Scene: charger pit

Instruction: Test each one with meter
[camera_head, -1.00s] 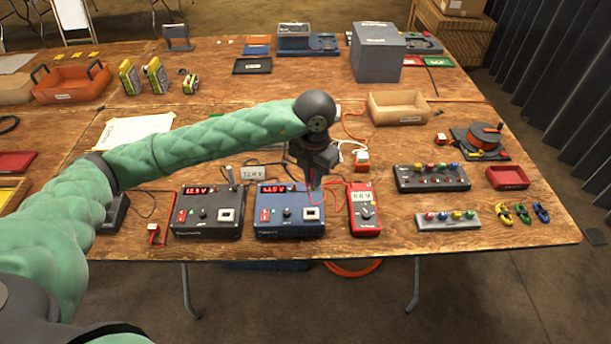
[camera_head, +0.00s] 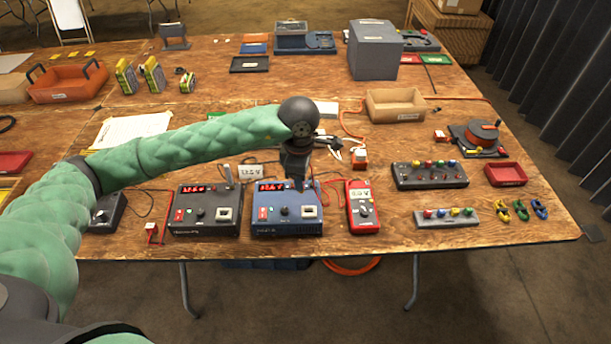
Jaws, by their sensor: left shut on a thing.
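My left gripper (camera_head: 298,181) points down over the back of the blue charger unit (camera_head: 287,223). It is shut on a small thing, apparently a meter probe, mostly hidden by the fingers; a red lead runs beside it. The red handheld meter (camera_head: 363,222) lies just right of the blue unit, its grey display lit but too small to read surely. A black charger unit (camera_head: 206,225) stands left of the blue one. Both units show red digits and have a pale square socket on top. My right gripper is not in view.
A dark block with coloured knobs (camera_head: 430,184), a grey strip with coloured knobs (camera_head: 446,222), a red tray (camera_head: 506,181) and small coloured clips (camera_head: 521,210) lie to the right. A cardboard tray (camera_head: 395,118) and cable reel (camera_head: 483,149) are behind. The front table edge is close.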

